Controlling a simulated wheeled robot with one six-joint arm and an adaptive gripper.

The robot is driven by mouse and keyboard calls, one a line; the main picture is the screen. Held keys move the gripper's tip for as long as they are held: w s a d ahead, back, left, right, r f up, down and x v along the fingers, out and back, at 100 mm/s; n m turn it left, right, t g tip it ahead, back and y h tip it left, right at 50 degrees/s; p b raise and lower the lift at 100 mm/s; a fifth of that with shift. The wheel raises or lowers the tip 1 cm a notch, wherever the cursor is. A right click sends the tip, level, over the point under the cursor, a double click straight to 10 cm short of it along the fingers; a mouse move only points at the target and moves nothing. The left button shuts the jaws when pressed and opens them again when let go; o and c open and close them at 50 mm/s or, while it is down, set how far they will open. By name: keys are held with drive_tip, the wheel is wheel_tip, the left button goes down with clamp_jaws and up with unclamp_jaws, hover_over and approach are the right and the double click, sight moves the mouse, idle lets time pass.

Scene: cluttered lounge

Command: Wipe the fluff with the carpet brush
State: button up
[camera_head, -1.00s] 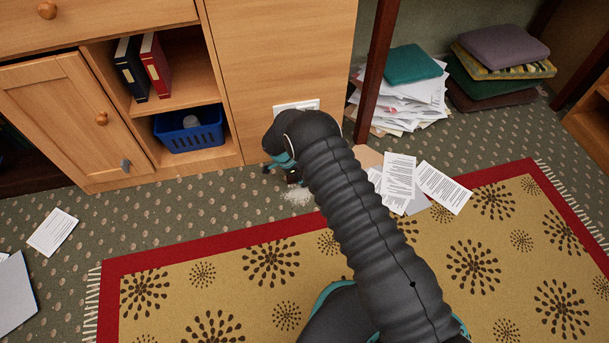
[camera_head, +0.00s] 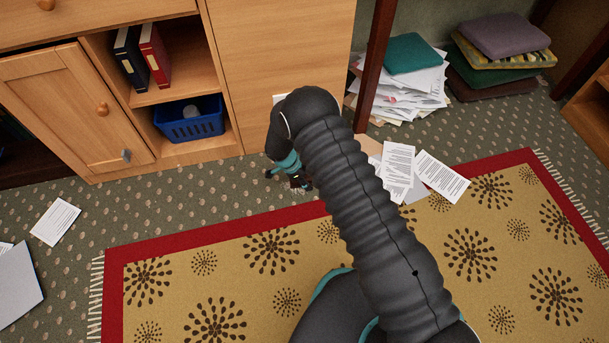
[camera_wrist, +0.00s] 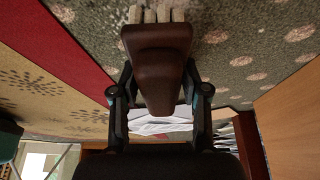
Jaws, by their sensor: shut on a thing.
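My gripper (camera_head: 287,172) is low over the patterned carpet, just beyond the rug's far edge and in front of the cabinet. In the wrist view my gripper (camera_wrist: 158,92) is shut on the carpet brush (camera_wrist: 157,62). The brush has a dark brown body, and its pale bristle tufts show at the top of that view, against the green carpet. In the head view only a small dark part of the brush (camera_head: 300,183) shows below the fingers; my arm covers the rest. I see no fluff now in either view; any under the brush or behind my arm is hidden.
The wooden cabinet (camera_head: 275,60) stands close behind my gripper, with a blue basket (camera_head: 190,125) on its low shelf. Loose papers (camera_head: 398,170) lie to the right, near a dark table leg (camera_head: 376,70). The red-bordered rug (camera_head: 190,240) is in front.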

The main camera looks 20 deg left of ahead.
sight(307, 195)
drive_tip(key=shift+s+d+f+b, duration=0.1)
drive_tip(key=shift+s+d+b, duration=0.1)
drive_tip(key=shift+s+d, duration=0.3)
drive_tip(key=shift+s+d+b, duration=0.2)
drive_tip(key=shift+s, duration=0.5)
drive_tip(key=shift+s+d+f+b, duration=0.1)
drive_tip(key=shift+s+d+b, duration=0.1)
drive_tip(key=shift+s+d, duration=0.3)
drive_tip(key=shift+s+a+r, duration=0.1)
drive_tip(key=shift+s+a, duration=0.2)
drive_tip(key=shift+a, duration=0.2)
drive_tip(key=shift+s+a+r, duration=0.1)
drive_tip(key=shift+s+a, duration=0.2)
drive_tip(key=shift+a, duration=0.2)
drive_tip(key=shift+w+a+r, duration=0.1)
drive_tip(key=shift+w+a, duration=0.4)
drive_tip(key=shift+w, duration=0.3)
drive_tip(key=shift+w+a, duration=0.45)
drive_tip(key=shift+w, duration=0.3)
drive_tip(key=shift+w+a, duration=0.45)
drive_tip(key=shift+w, duration=0.35)
drive_tip(key=shift+w+a, duration=0.45)
drive_tip(key=shift+w, duration=0.3)
drive_tip(key=shift+w+a, duration=0.45)
drive_tip(key=shift+w, duration=0.3)
drive_tip(key=shift+w+a, duration=0.45)
drive_tip(key=shift+w, duration=0.3)
drive_tip(key=shift+a, duration=0.15)
